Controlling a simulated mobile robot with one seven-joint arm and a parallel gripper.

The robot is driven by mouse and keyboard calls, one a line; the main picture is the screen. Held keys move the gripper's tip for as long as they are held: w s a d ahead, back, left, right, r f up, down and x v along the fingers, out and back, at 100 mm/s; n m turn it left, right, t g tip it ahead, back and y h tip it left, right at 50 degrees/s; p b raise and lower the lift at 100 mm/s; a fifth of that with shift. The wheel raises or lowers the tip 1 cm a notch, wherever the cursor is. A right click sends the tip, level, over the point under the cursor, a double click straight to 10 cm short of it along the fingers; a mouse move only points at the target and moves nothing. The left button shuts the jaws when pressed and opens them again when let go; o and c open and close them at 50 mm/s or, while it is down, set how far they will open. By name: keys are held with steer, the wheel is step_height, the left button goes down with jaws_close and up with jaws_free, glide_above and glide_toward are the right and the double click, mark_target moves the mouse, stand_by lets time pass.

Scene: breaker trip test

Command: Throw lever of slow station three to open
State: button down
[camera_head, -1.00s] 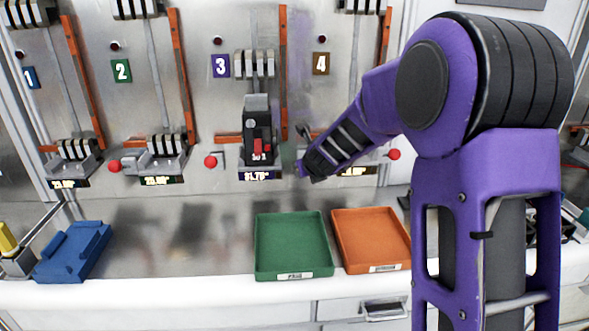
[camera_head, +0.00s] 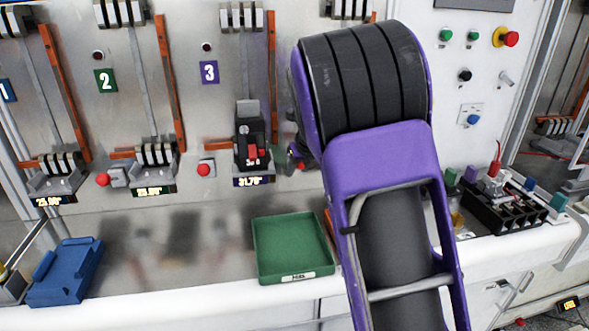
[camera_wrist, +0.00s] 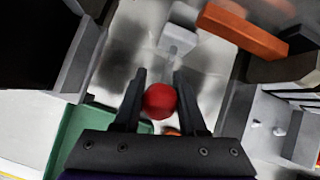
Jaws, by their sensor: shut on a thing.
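Station three, marked by a purple "3" plate (camera_head: 209,72), is on the metal panel in the head view. Its black and grey unit (camera_head: 249,140) with red parts stands above a lit display (camera_head: 253,181). In the wrist view, my gripper (camera_wrist: 160,88) is shut on a red ball knob (camera_wrist: 160,103), which sits between its two dark fingers. A grey block (camera_wrist: 177,38) shows beyond the knob. In the head view my arm hides most of the gripper, just right of the station three unit. The lever's exact position cannot be told.
A red knob (camera_head: 204,170) stands left of station three, and another (camera_head: 103,180) further left. A green tray (camera_head: 290,272) and a blue holder (camera_head: 66,272) lie on the bench. Orange upright bars run along the panel. A black terminal box (camera_head: 505,207) stands at right.

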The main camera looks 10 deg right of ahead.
steer(key=shift+r+g, duration=0.25)
steer(key=shift+g, duration=0.35)
steer(key=shift+c, duration=2.3)
jaws_free()
steer(key=v, duration=1.7)
steer(key=shift+r, duration=0.15)
steer(key=shift+a, duration=0.1)
